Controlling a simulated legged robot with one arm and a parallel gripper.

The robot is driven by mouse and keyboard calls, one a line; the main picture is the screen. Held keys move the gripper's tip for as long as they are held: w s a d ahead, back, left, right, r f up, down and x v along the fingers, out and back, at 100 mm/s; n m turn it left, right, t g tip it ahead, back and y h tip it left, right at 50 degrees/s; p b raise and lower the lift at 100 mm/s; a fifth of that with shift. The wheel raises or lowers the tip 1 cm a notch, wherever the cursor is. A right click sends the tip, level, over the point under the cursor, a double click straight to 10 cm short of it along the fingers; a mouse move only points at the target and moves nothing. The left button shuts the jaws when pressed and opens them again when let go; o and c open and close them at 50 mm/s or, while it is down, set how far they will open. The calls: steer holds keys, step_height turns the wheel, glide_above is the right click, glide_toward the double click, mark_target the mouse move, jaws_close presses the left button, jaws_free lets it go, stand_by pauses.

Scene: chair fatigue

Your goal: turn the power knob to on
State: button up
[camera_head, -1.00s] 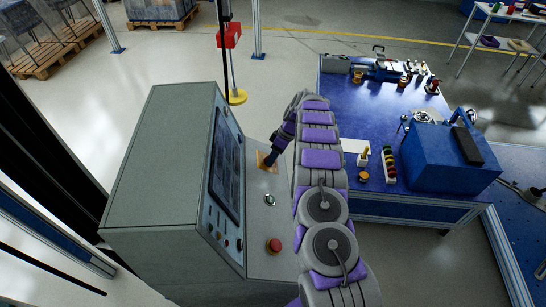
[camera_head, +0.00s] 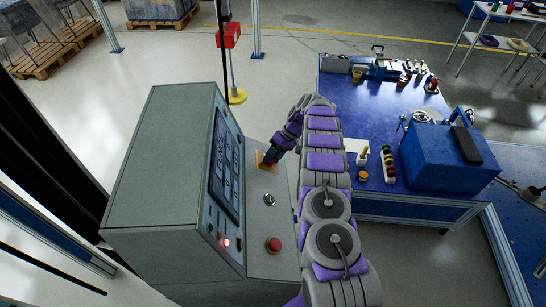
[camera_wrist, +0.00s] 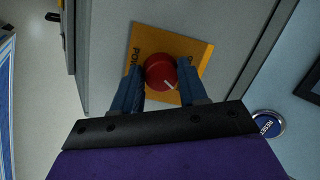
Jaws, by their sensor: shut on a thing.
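The red power knob (camera_wrist: 161,72) sits on a yellow-orange plate (camera_wrist: 143,38) in the wrist view, its white mark pointing to the lower right. Part of the label "POW" shows at the plate's left; the lettering at its right edge is too small to read fully. My gripper (camera_wrist: 160,80) is shut on the knob, one blue finger on each side. In the head view, my gripper (camera_head: 268,160) reaches down to the same plate (camera_head: 262,165) on the grey console (camera_head: 160,170), where it hides the knob. The console's screen (camera_head: 224,168) is lit with text, and a small red lamp (camera_head: 226,243) glows.
A blue RESET button (camera_wrist: 268,124) lies right of my gripper in the wrist view. A red mushroom button (camera_head: 274,245) stands on the console's near ledge. A blue workbench (camera_head: 385,115) with a blue box (camera_head: 440,158) stands to the right of my arm.

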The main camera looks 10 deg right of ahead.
steer(key=shift+w, duration=0.1)
steer(key=o, duration=1)
steer(key=shift+o, duration=0.2)
steer(key=shift+d, duration=0.1)
steer(key=v, duration=0.7)
steer(key=shift+r+p, duration=0.2)
steer(key=shift+p, duration=0.2)
steer(key=shift+w+d, duration=0.1)
steer(key=shift+w, duration=0.05)
